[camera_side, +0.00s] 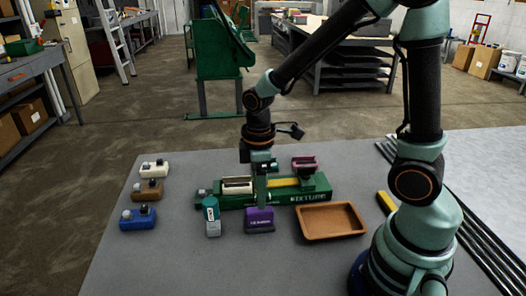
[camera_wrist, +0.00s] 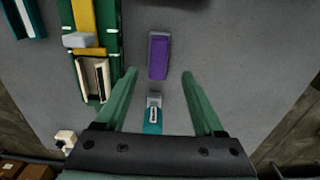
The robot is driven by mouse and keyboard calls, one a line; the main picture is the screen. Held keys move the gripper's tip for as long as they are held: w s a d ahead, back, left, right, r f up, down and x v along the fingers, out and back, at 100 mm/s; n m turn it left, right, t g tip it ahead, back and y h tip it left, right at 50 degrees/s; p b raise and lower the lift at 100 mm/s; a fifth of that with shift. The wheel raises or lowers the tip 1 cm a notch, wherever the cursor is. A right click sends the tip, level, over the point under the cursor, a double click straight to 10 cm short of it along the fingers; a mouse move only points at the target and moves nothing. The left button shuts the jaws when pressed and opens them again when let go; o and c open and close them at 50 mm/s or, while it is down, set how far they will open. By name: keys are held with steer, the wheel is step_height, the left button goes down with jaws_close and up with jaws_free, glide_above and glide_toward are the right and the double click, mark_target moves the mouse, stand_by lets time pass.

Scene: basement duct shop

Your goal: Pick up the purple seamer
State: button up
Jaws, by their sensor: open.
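The purple seamer (camera_side: 259,220) stands on the grey table in front of the green fixture (camera_side: 310,197). In the wrist view the purple seamer (camera_wrist: 159,58) lies lengthwise beyond and between the open fingertips. My gripper (camera_side: 261,198) points down just over or behind the seamer in the side view; the exact gap is unclear. In the wrist view my gripper (camera_wrist: 158,75) is open, with nothing held between its green fingers. A teal tool (camera_side: 212,216) with a grey end stands left of the seamer. The teal tool (camera_wrist: 153,115) also shows between the fingers, nearer the palm.
A brown tray (camera_side: 331,236) sits right of the seamer. The fixture holds a cream piece (camera_side: 237,186) and a yellow bar. White (camera_side: 155,169), brown (camera_side: 148,191) and blue (camera_side: 138,219) blocks stand at the left. A maroon block (camera_side: 304,162) is behind the fixture.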

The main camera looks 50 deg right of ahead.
mark_target(259, 214)
steer(key=shift+w+d+f, duration=0.1)
steer(key=shift+f, duration=4.2)
jaws_close()
